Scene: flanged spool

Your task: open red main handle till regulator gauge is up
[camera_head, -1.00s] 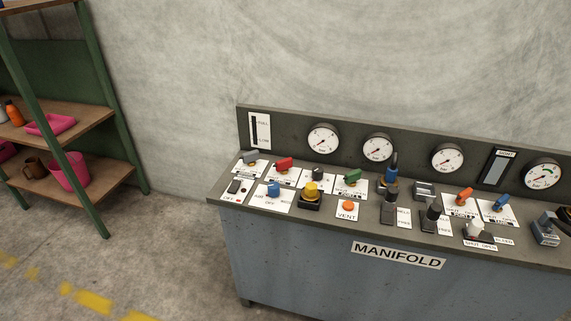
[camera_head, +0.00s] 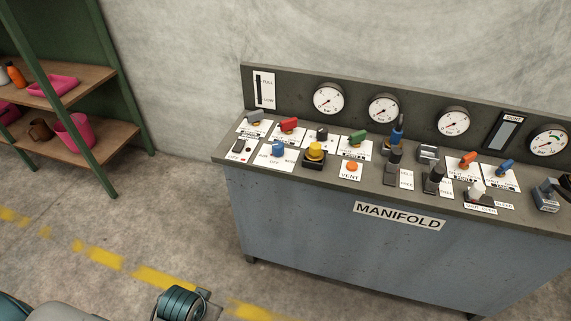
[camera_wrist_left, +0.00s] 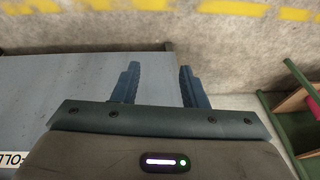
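The red handle (camera_head: 289,125) stands on a white label plate at the left part of the manifold panel (camera_head: 225,157), in the head view. Several round dial gauges sit on the panel's back board; the first (camera_head: 328,98) is just behind and right of the red handle. Their labels are too small to read, so I cannot tell which is the regulator gauge. My left gripper (camera_wrist_left: 159,70) shows in the left wrist view with its two blue fingers apart and nothing between them. The fingers are over the floor and a blue-grey surface, away from the handle. My right gripper is not in view.
Beside the red handle are a grey handle (camera_head: 254,116), a blue knob (camera_head: 278,148), a yellow button (camera_head: 315,152) and a green handle (camera_head: 356,138). A green-framed shelf (camera_head: 105,128) stands at left. Floor between shelf and manifold is clear.

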